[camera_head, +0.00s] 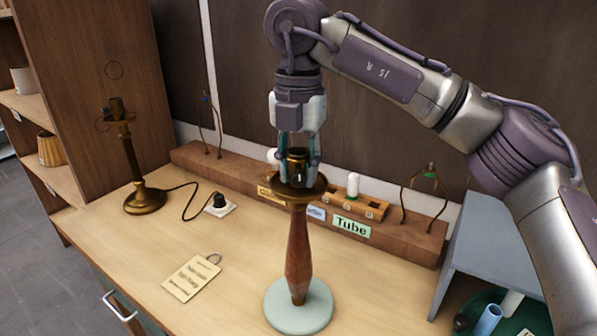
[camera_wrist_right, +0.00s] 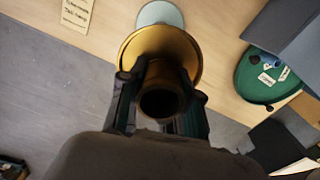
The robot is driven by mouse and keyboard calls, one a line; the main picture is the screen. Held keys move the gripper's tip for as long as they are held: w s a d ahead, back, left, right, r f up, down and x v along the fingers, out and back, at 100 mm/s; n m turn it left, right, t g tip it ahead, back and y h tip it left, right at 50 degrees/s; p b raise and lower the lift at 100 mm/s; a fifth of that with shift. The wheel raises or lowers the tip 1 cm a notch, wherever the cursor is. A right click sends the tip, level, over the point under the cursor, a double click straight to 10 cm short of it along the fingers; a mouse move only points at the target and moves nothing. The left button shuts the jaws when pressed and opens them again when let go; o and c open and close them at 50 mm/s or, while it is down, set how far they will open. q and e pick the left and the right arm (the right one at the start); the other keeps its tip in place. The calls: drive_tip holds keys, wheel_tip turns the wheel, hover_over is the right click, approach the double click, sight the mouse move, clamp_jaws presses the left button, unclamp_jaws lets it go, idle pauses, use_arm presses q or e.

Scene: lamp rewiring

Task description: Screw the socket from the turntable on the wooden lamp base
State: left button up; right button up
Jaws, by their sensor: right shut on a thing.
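The wooden lamp base has a reddish turned stem (camera_head: 298,250), a brass dish (camera_head: 318,187) at its top and a pale green round foot (camera_head: 298,312). It stands upright on the table. My right gripper (camera_head: 297,165) points down and is shut on a dark, brass-coloured socket (camera_head: 297,158), upright over the middle of the dish. In the right wrist view the socket's dark open end (camera_wrist_right: 160,103) faces the camera, in front of the brass dish (camera_wrist_right: 188,45). I cannot tell whether its threads are engaged. A green round turntable (camera_wrist_right: 275,78) stands to the side. My left gripper is not in view.
A brass lamp (camera_head: 145,198) with a cord to a plug stands at left. A wooden rack (camera_head: 400,232) with labels and bulbs runs behind the wooden lamp. A tag (camera_head: 190,278) lies front left. A grey-blue shelf (camera_head: 495,240) stands at right.

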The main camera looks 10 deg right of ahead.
drive_tip(key=m+b, duration=0.1)
drive_tip(key=m, duration=0.2)
drive_tip(key=shift+f, duration=0.1)
drive_tip(key=shift+m, duration=1.1)
drive_tip(key=o, duration=1.6)
drive_tip(key=shift+c, duration=0.2)
